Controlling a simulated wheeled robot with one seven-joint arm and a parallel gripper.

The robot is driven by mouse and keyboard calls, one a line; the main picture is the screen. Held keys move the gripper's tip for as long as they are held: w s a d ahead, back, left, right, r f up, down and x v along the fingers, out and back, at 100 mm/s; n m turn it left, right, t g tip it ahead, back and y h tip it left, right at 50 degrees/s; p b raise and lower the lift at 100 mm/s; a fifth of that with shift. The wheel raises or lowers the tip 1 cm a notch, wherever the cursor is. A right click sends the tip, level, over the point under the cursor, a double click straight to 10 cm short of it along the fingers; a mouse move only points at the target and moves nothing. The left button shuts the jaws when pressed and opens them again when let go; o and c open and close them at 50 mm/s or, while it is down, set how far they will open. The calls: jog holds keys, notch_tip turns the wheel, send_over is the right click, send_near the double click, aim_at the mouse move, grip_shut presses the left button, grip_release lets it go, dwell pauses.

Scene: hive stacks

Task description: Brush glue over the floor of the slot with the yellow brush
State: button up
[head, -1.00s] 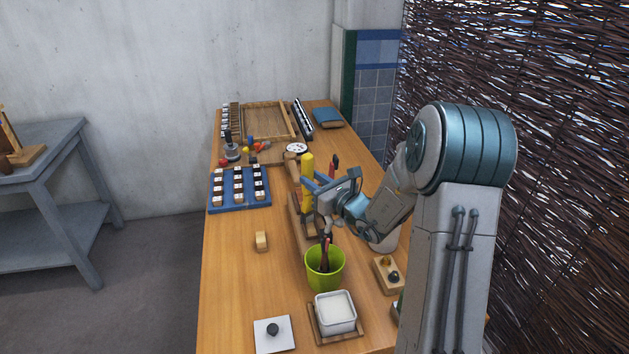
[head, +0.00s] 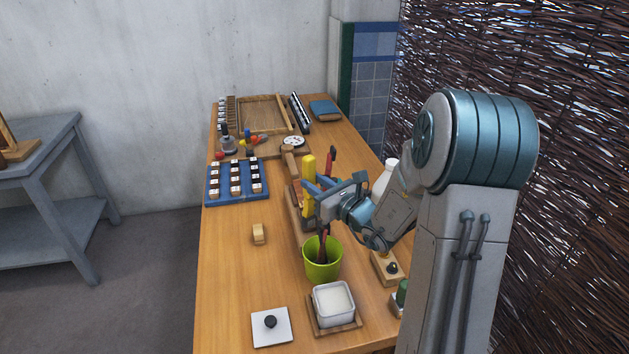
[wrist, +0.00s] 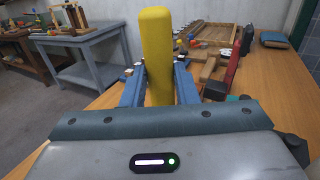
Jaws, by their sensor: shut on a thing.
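The yellow brush (head: 308,180) stands roughly upright, and my gripper (head: 312,190) is shut on it. In the wrist view the yellow handle (wrist: 157,50) rises between the two blue fingers of my gripper (wrist: 160,88). The brush's lower end is hidden, so I cannot tell whether it touches anything. A white square tub (head: 333,303) with pale white contents sits on a wooden tray at the front. I cannot make out the slot clearly.
A lime-green cup (head: 322,262) holding dark-handled tools stands just in front of my gripper. A white lid with a dark knob (head: 270,326) lies at the front. A blue tray (head: 213,196) of small blocks is at left. The table's left front is mostly bare.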

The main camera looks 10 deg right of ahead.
jog(key=shift+w+b, duration=0.3)
jog(key=shift+w, duration=2.15)
jog(key=shift+s+f+b, duration=0.1)
jog(key=shift+s+b, duration=0.45)
jog(key=shift+s, duration=1.95)
jog(key=shift+w, duration=2.5)
notch_tip(320, 180, up, 6)
jog(key=p, duration=0.3)
jog(key=shift+r+p, duration=0.85)
jog(key=shift+r, duration=0.7)
jog(key=shift+r, duration=0.1)
